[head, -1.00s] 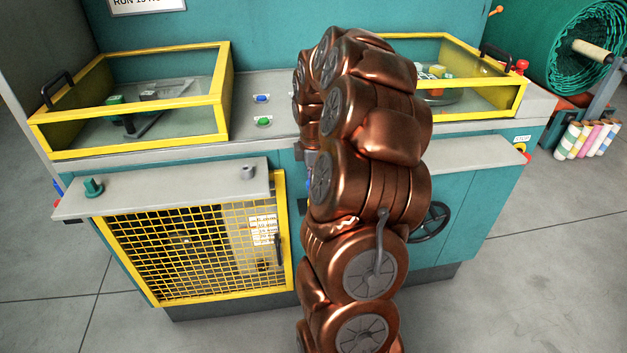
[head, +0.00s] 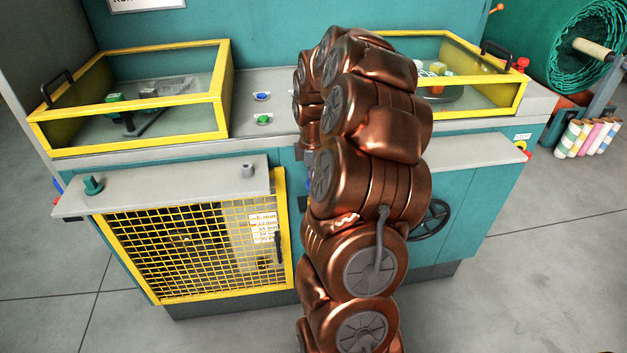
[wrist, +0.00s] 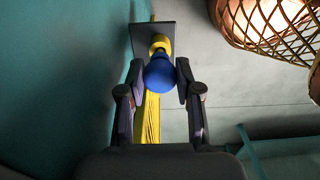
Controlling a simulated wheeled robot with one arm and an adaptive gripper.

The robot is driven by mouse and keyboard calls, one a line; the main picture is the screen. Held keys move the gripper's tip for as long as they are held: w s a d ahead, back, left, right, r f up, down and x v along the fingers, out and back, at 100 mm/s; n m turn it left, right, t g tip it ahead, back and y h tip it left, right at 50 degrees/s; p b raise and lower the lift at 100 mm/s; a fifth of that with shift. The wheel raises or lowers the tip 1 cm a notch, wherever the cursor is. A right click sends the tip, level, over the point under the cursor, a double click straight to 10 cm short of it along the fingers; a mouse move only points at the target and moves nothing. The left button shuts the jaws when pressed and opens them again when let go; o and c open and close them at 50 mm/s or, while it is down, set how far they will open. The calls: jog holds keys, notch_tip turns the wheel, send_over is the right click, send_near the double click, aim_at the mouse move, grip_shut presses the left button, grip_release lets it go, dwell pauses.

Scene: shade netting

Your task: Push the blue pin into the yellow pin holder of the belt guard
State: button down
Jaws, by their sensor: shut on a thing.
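The blue pin (wrist: 160,72) shows its round blue head in the wrist view, between the two dark fingers of my gripper (wrist: 161,80). The gripper is shut on it. Just beyond the head is the yellow pin holder (wrist: 161,44), in line with the pin and against a dark plate (wrist: 150,33). The pin's shaft is hidden behind its head, so I cannot tell how deep it sits. The belt guard (head: 185,245) is the yellow-framed mesh door at the machine's lower front in the head view. My arm hides the gripper there.
A grey shelf (head: 160,193) above the guard carries a green knob (head: 93,186) and a small grey cylinder (head: 247,171). A black handwheel (head: 431,221) is right of my arm. A yellow-framed clear cover (head: 130,105) stands on the machine top. The front floor is open.

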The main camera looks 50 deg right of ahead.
jog(key=shift+f, duration=1.05)
dwell(0.5)
jog(key=c, duration=0.7)
grip_release()
jog(key=shift+w+r, duration=0.1)
jog(key=shift+r, duration=0.5)
notch_tip(320, 180, up, 11)
jog(key=shift+f, duration=0.1)
